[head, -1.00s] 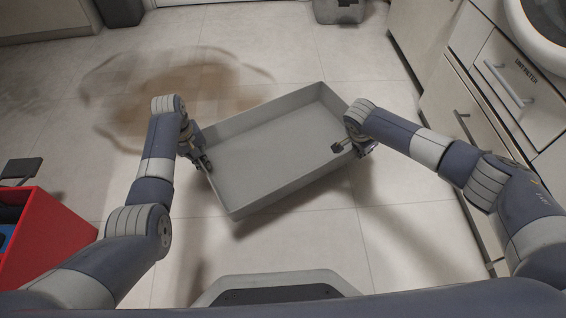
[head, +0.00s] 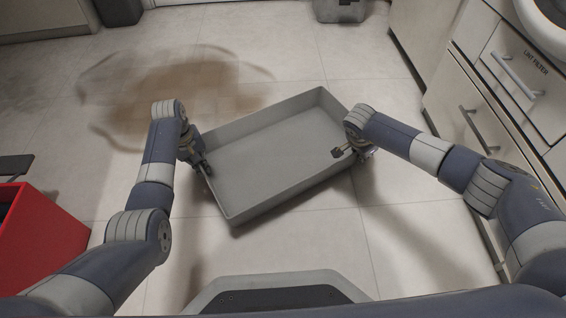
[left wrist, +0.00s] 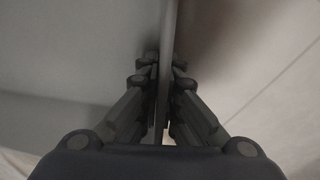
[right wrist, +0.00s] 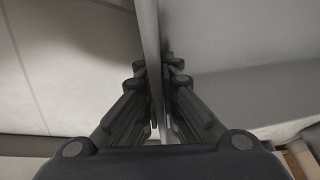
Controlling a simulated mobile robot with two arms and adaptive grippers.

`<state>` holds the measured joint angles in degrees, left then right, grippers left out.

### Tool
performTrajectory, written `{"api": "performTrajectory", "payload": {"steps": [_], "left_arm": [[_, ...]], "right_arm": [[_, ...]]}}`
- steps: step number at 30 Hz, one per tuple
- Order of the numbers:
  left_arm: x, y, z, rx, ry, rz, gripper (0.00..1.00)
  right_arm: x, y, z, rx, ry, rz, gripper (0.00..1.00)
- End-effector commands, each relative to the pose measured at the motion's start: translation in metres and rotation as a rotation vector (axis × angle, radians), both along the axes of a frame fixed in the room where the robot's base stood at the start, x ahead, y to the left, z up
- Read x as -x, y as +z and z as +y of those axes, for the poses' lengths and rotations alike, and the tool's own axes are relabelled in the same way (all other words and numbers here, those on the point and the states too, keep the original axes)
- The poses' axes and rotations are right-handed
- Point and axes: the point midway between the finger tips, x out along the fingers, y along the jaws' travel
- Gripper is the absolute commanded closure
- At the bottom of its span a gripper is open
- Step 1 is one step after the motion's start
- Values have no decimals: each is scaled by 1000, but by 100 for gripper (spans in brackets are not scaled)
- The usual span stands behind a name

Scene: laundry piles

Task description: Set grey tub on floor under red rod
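The grey tub (head: 275,150) is a shallow, empty rectangular tray between my two arms in the head view, turned at an angle. My left gripper (head: 204,168) is at its left wall. In the left wrist view the fingers (left wrist: 161,80) are closed on the tub's thin wall (left wrist: 168,35). My right gripper (head: 343,151) is at the right wall. In the right wrist view its fingers (right wrist: 158,80) are closed on the wall (right wrist: 149,30). The tub appears held above the floor, with a shadow below it. I see no red rod.
A brown stain (head: 180,90) lies on the pale tiled floor (head: 290,50) beyond the tub. A red box (head: 40,240) stands at the left. Cabinets with drawers (head: 490,110) line the right side. Dark grey objects (head: 118,10) stand at the back.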

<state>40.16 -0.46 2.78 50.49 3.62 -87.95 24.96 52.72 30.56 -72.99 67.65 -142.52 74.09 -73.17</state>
Motion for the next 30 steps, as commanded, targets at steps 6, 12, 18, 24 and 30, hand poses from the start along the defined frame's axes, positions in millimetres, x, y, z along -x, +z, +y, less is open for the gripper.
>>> {"api": "performTrajectory", "payload": {"steps": [6, 12, 18, 24, 30], "left_arm": [[-1, -14, 2, -4, 1, -3, 100], [0, -11, 1, -3, 1, -1, 75], [0, -11, 1, -1, 0, 0, 75], [-1, -1, 2, -1, 0, -4, 75], [1, 36, 6, -2, 2, -6, 75]], "right_arm": [[0, -14, -3, 5, -3, -1, 100], [0, -11, -2, 3, -2, 0, 75], [0, -11, -1, 1, 0, 0, 75], [0, -11, 0, 1, 0, 0, 75], [0, -11, 0, 1, 0, 0, 75]]}}
